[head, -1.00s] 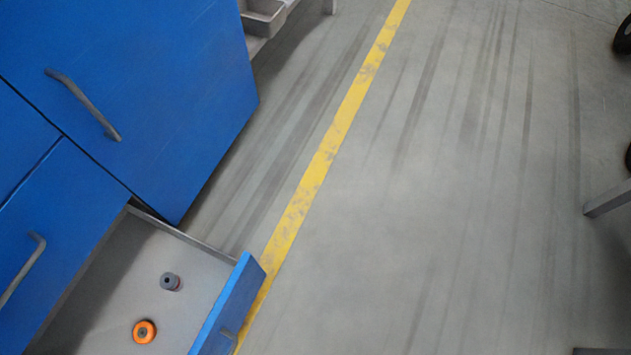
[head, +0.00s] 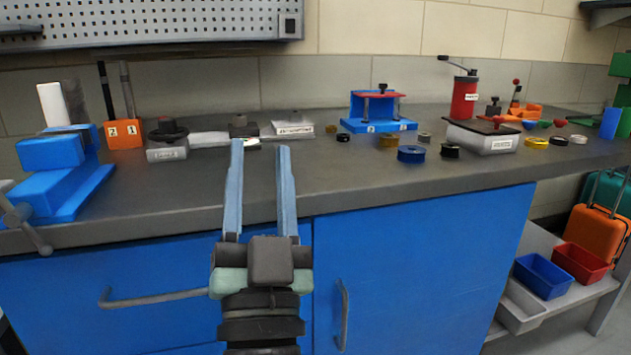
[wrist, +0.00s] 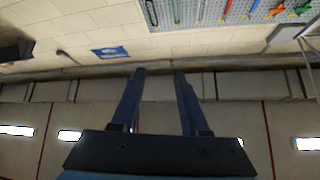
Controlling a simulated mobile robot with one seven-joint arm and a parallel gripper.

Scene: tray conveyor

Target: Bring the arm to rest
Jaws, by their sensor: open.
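My gripper (head: 258,148) stands upright in front of the workbench (head: 355,185) in the head view. Its two long fingers are apart, with nothing between them. The fingertips overlap the bench top in the picture; I see no contact with anything there. In the wrist view my gripper (wrist: 160,72) also shows open and empty, its fingers pointing toward the upper wall.
A blue vise (head: 62,165) stands on the bench at left. A blue fixture (head: 378,112), a red grinder (head: 464,97) and several small rings stand at centre and right. Blue (head: 543,275) and red (head: 580,262) bins sit on a lower shelf at right.

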